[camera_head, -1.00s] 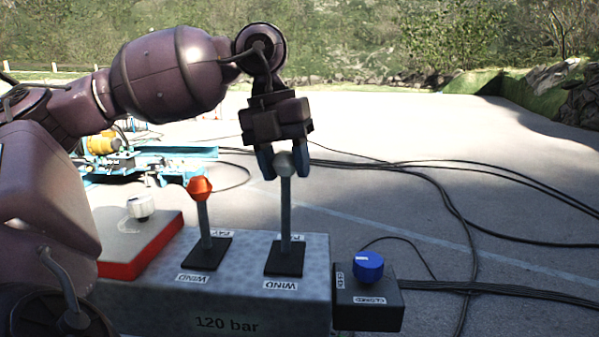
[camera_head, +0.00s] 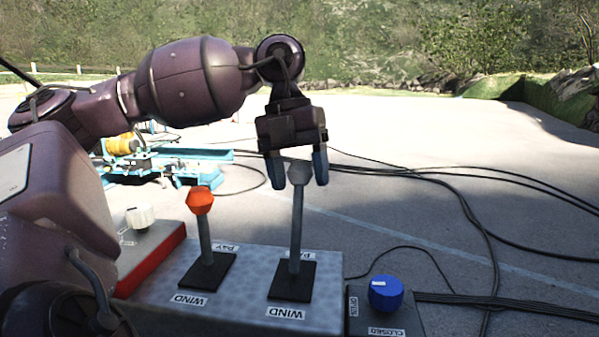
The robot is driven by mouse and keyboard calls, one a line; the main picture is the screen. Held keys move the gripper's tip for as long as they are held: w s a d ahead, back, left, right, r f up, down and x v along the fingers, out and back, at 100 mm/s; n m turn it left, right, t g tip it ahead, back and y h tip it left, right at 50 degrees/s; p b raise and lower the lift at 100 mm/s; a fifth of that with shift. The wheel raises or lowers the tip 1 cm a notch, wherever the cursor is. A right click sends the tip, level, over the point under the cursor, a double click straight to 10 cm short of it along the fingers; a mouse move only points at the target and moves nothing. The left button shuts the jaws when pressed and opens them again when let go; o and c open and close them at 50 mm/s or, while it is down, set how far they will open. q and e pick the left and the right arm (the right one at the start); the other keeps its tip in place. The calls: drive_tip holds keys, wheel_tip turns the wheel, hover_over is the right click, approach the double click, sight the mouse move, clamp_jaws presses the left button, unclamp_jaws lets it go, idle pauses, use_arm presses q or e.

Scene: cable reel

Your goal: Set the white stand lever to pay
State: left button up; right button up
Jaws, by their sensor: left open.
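The white stand lever (camera_head: 296,232) has a pale grey-white knob (camera_head: 299,173) on a grey rod. It rises from a black plate on the grey control box (camera_head: 240,270), with a WIND label (camera_head: 286,313) at its near side and a partly hidden label at its far side. Its exact tilt is hard to tell. My left gripper (camera_head: 300,184) points down with its blue fingers open, one on each side of the knob. Contact with the knob cannot be made out. My right gripper is not in view.
An orange-knobbed lever (camera_head: 201,202) stands left of the white one, marked PAY and WIND. A blue knob (camera_head: 386,293) sits on a dark box at right. A white knob (camera_head: 139,216) sits on a red-sided box at left. Black cables (camera_head: 480,225) cross the ground.

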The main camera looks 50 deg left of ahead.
use_arm(q)
drive_tip(key=shift+o, duration=0.4)
drive_tip(key=shift+r, duration=0.25)
drive_tip(key=p+v, duration=0.1)
drive_tip(key=v, duration=0.9)
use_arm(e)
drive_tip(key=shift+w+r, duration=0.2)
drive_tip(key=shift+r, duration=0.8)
use_arm(q)
drive_tip(key=shift+a+r, duration=0.1)
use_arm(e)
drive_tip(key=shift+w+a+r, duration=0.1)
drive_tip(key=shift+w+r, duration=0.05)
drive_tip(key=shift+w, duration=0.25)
